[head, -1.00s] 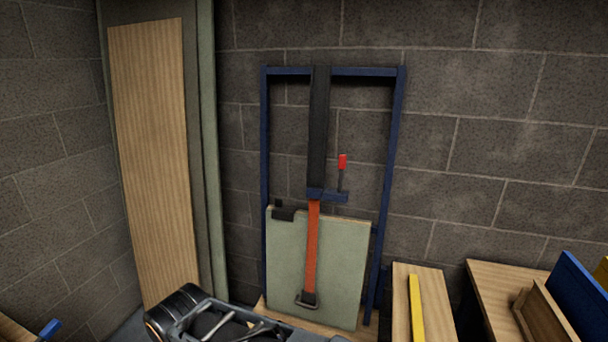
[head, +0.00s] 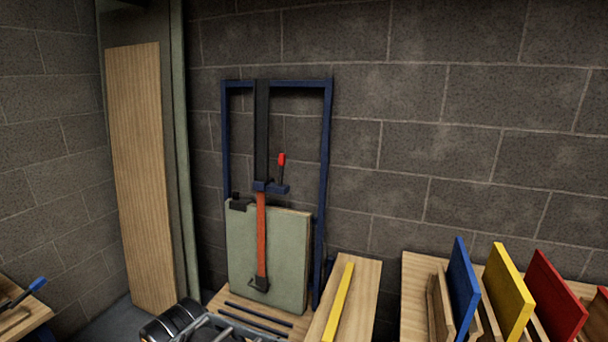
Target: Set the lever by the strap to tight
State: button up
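The lever (head: 282,166) has a red grip on a thin dark stem. It stands upright from a small blue bracket (head: 277,188) beside the strap. The strap is black (head: 262,130) above the bracket and orange (head: 262,235) below it. It hangs in front of a blue frame (head: 325,150) against the wall. No "tight" marking can be read. Dark metal parts at the bottom edge look like my own arm; my gripper's fingertips cannot be made out.
A wooden board with a yellow strip (head: 338,302) lies right of the frame. Farther right, blue (head: 463,290), yellow (head: 509,290) and red (head: 556,300) panels stand in wooden slots. A tall wooden panel (head: 143,180) leans at left. A bench with a blue-handled item (head: 37,284) is lower left.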

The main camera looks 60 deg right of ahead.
aim_at(282, 157)
jog(key=z, duration=0.05)
jog(key=k, duration=0.15)
jog(key=u, duration=0.35)
jog(key=i, duration=2.05)
jog(key=z, duration=2.8)
jog(key=i, duration=0.6)
jog(key=z, duration=0.1)
